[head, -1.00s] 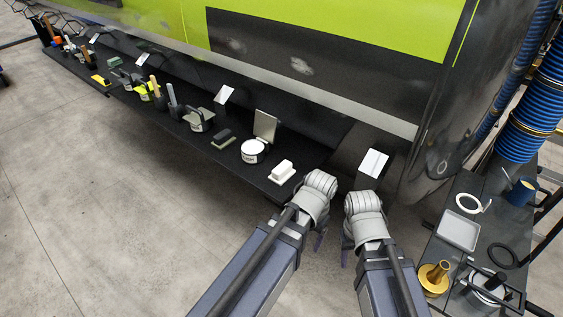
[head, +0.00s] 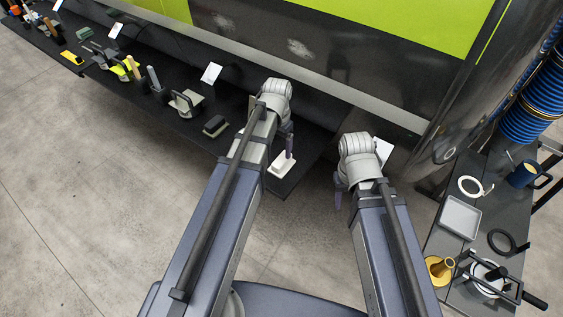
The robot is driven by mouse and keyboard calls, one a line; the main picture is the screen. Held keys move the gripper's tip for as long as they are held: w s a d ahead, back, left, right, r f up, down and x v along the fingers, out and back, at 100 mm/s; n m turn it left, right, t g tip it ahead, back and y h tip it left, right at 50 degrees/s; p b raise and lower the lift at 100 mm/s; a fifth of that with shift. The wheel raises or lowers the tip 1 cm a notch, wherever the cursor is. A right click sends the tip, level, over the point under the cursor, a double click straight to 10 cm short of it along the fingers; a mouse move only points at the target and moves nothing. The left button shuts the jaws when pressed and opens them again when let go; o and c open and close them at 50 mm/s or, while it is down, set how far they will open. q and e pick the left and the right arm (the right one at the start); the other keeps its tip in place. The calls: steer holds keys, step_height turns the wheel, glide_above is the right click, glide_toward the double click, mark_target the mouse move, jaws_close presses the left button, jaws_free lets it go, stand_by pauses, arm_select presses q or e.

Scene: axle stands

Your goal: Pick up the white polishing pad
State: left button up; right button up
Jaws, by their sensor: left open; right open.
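The white polishing pad (head: 281,170), a small white block with a raised top, lies near the right end of the dark shelf. My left gripper (head: 289,143) is over the shelf, its fingers pointing down just above the pad and overlapping part of it in the picture. I cannot tell whether they touch it; nothing shows held. My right gripper (head: 339,192) is open and empty, right of the pad and past the shelf's end.
The dark shelf (head: 312,150) runs along the green and black vehicle side, with a grey-green block (head: 215,126) and several tools to the left. A side table at right holds a grey tray (head: 460,217), a brass piece (head: 440,268) and a blue mug (head: 523,174).

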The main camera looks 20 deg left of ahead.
mark_target(281, 159)
arm_select(q)
steer(key=shift+d+f+b, duration=0.25)
steer(key=shift+f+b, duration=1.35)
steer(key=shift+f, duration=0.2)
steer(key=shift+d+f+b, duration=0.2)
steer(key=shift+f+b, duration=1.4)
steer(key=shift+f, duration=0.15)
steer(key=shift+r, duration=0.1)
jaws_close()
